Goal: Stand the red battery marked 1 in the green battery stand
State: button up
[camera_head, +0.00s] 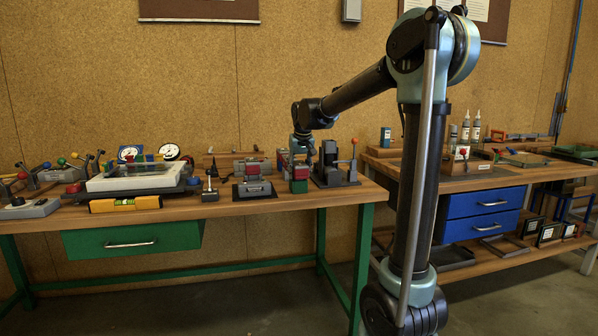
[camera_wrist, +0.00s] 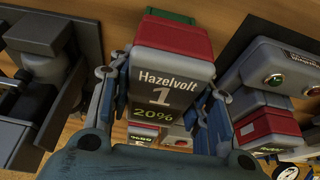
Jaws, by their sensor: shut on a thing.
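The red battery (camera_wrist: 172,72), with a dark label reading Hazelvolt 1 and 20%, is between the two fingers of my gripper (camera_wrist: 163,100). My gripper is shut on it. Its red end lies against or close to the green battery stand (camera_wrist: 175,14) in the wrist view. In the head view my gripper (camera_head: 301,143) is above the table, with the red battery (camera_head: 299,173) below it and the green stand (camera_head: 299,187) directly under that. I cannot tell whether the battery is fully seated. My gripper partly hides the battery's upper part.
A grey device (camera_head: 252,190) with a red block stands just left. A dark fixture with an orange-tipped lever (camera_head: 353,158) stands close on the right. A framed glass panel (camera_head: 135,177) and a yellow level (camera_head: 125,204) are farther left. The wooden table's front strip (camera_head: 330,198) is clear.

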jog(key=shift+f, duration=0.3)
jog(key=o, duration=1.3)
jog(key=shift+c, duration=0.2)
jog(key=v, duration=1.2)
jog(key=s+d+f, duration=0.6)
jog(key=s+d, duration=0.3)
jog(key=d, duration=0.1)
jog(key=s+d+f+m, duration=0.1)
jog(key=s+d+f, duration=0.3)
jog(key=s+f, duration=0.4)
jog(key=s+d+f+m+g, duration=0.1)
jog(key=s+d+f, duration=0.3)
jog(key=s+f, duration=0.3)
jog(key=s+d+f+m+g+h, duration=0.1)
jog(key=s+d+f, duration=0.3)
jog(key=s+f, duration=0.4)
jog(key=s, duration=0.3)
jog(key=shift+s+d+f, duration=0.3)
jog(key=shift+d, duration=0.1)
